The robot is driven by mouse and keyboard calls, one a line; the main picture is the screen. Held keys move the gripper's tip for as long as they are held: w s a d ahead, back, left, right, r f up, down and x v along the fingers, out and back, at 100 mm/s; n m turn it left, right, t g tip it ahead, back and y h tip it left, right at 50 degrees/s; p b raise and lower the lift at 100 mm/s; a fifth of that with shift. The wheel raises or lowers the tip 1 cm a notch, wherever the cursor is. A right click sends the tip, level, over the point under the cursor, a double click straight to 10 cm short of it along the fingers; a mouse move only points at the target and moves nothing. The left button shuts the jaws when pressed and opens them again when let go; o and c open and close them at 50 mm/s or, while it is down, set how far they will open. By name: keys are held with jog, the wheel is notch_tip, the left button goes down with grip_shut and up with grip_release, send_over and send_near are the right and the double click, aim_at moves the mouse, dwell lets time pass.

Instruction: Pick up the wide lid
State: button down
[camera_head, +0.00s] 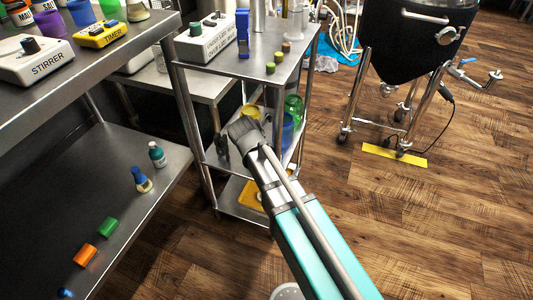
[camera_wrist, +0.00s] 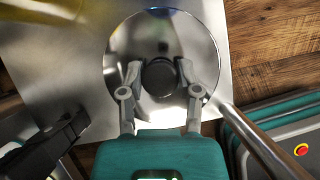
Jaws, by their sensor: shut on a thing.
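The wide lid (camera_wrist: 192,47) is a round, shiny metal disc with a black knob (camera_wrist: 159,77) at its middle, seen in the wrist view. My gripper (camera_wrist: 159,78) is shut on the black knob, one finger on each side of it. The lid lies over or just above a metal shelf (camera_wrist: 55,50); I cannot tell whether it touches the shelf. In the head view my arm reaches to the steel shelf cart, with its end by the middle shelf; the lid and fingertips are hidden there.
On the cart, a yellow item (camera_head: 250,111), a green clear vessel (camera_head: 293,108) and a blue one (camera_head: 287,130) stand close around my arm. A cart post (camera_wrist: 262,140) runs close to the lid's right. A steel bench (camera_head: 60,80) stands at left. Wood floor (camera_head: 430,220) at right is open.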

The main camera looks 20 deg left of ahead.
jog(key=shift+r, duration=0.2)
notch_tip(320, 180, up, 4)
jog(key=p, duration=0.3)
jog(key=shift+f+p, duration=0.25)
jog(key=shift+p, duration=0.1)
jog(key=s+a, duration=0.2)
jog(key=s, duration=0.6)
jog(key=s+a, duration=0.3)
jog(key=s, duration=0.6)
jog(key=shift+s+f, duration=0.2)
notch_tip(320, 180, up, 60)
jog(key=p, duration=5.9)
jog(key=shift+p, duration=0.4)
jog(key=shift+w+d, duration=0.15)
